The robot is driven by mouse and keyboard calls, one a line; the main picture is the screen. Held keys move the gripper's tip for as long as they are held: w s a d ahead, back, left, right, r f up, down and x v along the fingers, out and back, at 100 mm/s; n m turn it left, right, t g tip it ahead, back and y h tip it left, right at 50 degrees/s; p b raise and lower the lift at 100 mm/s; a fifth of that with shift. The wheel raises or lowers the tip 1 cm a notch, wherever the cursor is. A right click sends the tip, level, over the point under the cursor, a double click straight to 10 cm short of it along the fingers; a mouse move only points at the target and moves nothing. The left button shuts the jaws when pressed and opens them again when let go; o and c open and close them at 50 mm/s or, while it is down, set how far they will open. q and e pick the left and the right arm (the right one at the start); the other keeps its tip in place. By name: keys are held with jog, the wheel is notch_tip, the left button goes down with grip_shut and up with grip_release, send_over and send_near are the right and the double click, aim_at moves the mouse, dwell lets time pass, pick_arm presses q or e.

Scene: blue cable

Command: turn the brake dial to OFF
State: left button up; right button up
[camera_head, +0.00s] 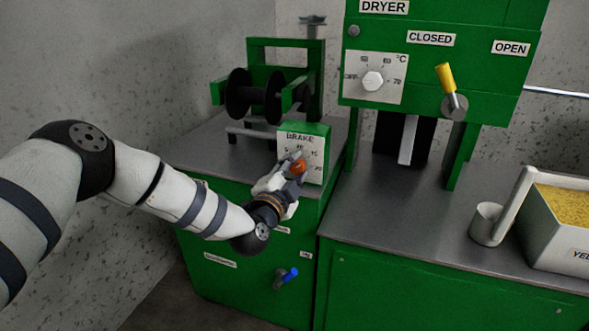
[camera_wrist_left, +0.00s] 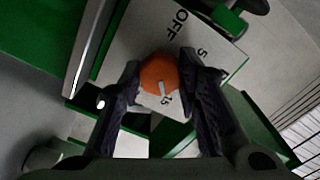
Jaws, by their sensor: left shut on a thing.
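The brake dial is an orange round knob (camera_head: 299,166) on the white face of the green BRAKE box (camera_head: 317,142). In the left wrist view the knob (camera_wrist_left: 158,74) carries a white pointer mark directed toward the 15. OFF and 5 show on the plate (camera_wrist_left: 133,35) at the upper right of the knob. My left gripper (camera_head: 294,172) is at the dial, and its two dark fingers (camera_wrist_left: 160,82) sit on either side of the knob, shut on it. Part of the brake scale is hidden by the gripper and knob. My right gripper is not in view.
A black spool (camera_head: 253,95) stands behind the brake box. Below are a blue-handled lever (camera_head: 287,278) and labels. To the right are the dryer's white dial (camera_head: 373,81), a yellow-handled lever (camera_head: 447,80) and a white bin (camera_head: 545,232) of yellow pellets.

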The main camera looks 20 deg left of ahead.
pick_arm(q)
jog(key=shift+r+n+p, duration=0.35)
jog(key=shift+n+p, duration=0.2)
jog(key=shift+n, duration=0.25)
jog(key=n, duration=0.2)
jog(key=shift+f+n+p, duration=0.15)
jog(key=shift+n+p, duration=0.2)
jog(key=shift+n, duration=0.05)
jog(key=n, duration=0.4)
jog(key=shift+f, duration=0.1)
jog(key=n, duration=0.6)
jog(key=shift+f, duration=0.1)
jog(key=n, duration=0.3)
jog(key=shift+n, duration=0.3)
jog(key=n+b, duration=0.1)
jog(key=n, duration=0.3)
jog(key=shift+f+n, duration=0.1)
jog(key=shift+n, duration=0.2)
jog(key=n+b, duration=0.1)
jog(key=n, duration=0.2)
jog(key=shift+n+b, duration=0.65)
jog(key=shift+n, duration=1.25)
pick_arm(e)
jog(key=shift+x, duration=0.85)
pick_arm(q)
jog(key=shift+n, duration=0.3)
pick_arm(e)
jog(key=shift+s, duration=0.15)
